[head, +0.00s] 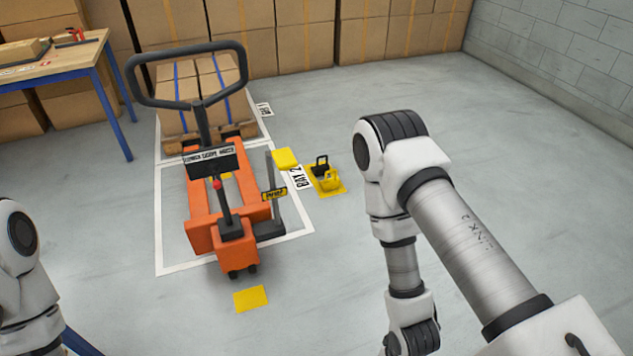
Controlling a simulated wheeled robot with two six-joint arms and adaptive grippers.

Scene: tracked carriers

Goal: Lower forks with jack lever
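An orange pallet jack (200,238) stands left of centre, with its black loop handle (188,47) upright toward me. A small red knob (217,184) sits on the handle post, below a dark label plate (210,159) whose text is hard to read. The jack's forks point away toward a wooden pallet (181,145) loaded with strapped cartons (182,88). I cannot tell the fork height. A grey lever or post with a yellow "PUMP" label (273,194) stands at the jack's right side. My arms show at left and right, but both grippers are out of view.
A yellow wheel chock or block (331,181) lies on a yellow floor patch near the "BAY 2" marking (299,178). A blue-legged workbench (68,70) stands at left, cartons (305,45) line the back.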

